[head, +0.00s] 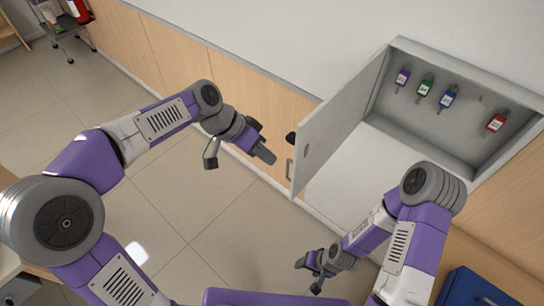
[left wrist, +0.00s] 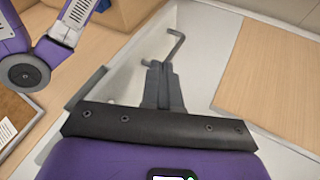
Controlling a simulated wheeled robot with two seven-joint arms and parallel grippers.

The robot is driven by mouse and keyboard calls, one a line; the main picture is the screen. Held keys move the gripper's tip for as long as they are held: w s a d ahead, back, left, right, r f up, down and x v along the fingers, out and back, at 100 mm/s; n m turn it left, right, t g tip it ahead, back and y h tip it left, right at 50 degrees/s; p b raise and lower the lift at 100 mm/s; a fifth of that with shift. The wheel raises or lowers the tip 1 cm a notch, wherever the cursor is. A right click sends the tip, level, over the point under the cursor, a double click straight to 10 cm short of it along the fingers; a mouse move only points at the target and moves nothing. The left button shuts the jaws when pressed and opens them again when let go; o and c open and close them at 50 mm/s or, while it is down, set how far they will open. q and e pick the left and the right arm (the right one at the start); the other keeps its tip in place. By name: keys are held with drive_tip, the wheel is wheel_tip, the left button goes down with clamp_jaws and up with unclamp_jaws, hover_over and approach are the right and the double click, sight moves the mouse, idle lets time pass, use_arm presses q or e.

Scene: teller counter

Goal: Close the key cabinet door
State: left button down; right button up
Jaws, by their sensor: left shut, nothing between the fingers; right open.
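The grey key cabinet (head: 428,128) is on the wall at the right of the head view. Its door (head: 340,115) stands wide open, swung out from the cabinet's left side. A bar handle (head: 289,169) and a dark knob (head: 291,138) are on the door's outer side near its free edge. My left gripper (head: 267,156) is shut and empty, just left of the door on its outer side, apparently apart from it. Its shut fingers (left wrist: 163,88) show in the left wrist view, with a bent grey bar beyond, probably the handle. My right gripper (head: 309,272) is open and empty, low and below the door.
Several tagged keys, including a purple key tag (head: 402,77) and a red key tag (head: 495,123), hang inside the cabinet. A blue box (head: 474,288) is at the bottom right. A cart (head: 72,24) stands far left. Tiled floor (head: 165,205) lies open between my arms.

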use_arm(q)
drive_tip(key=x, duration=0.8)
drive_tip(key=shift+f, duration=0.25)
drive_tip(key=shift+d, duration=0.15)
